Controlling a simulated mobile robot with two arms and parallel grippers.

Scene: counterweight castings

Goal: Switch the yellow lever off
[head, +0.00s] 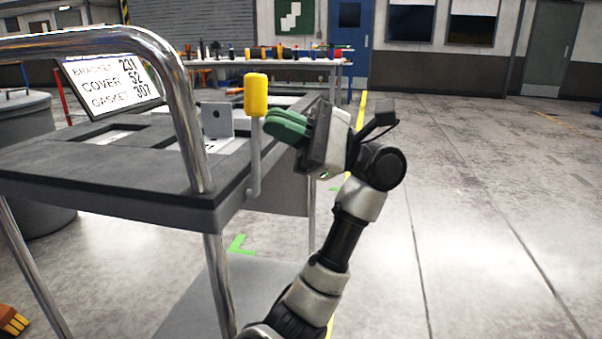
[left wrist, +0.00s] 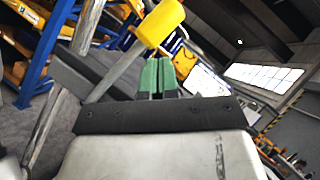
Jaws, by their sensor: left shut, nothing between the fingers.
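The yellow lever (head: 256,95) stands upright at the near right corner of the cart, a yellow grip on a grey stem. My left gripper (head: 272,124), with green fingers, is shut and empty just right of the lever, at the height of the stem's top, below the yellow grip. I cannot tell whether the fingers touch the stem. In the left wrist view the yellow grip (left wrist: 160,22) shows above the closed green fingertips (left wrist: 158,64), and the stem slants down to the left. My right gripper is not in view.
The grey cart (head: 90,185) has a chrome rail (head: 185,105) at the left, a metal bracket (head: 217,120) and a sign (head: 112,85) listing bracket, cover and gasket. A workbench (head: 270,62) with small items stands behind. The floor to the right is clear.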

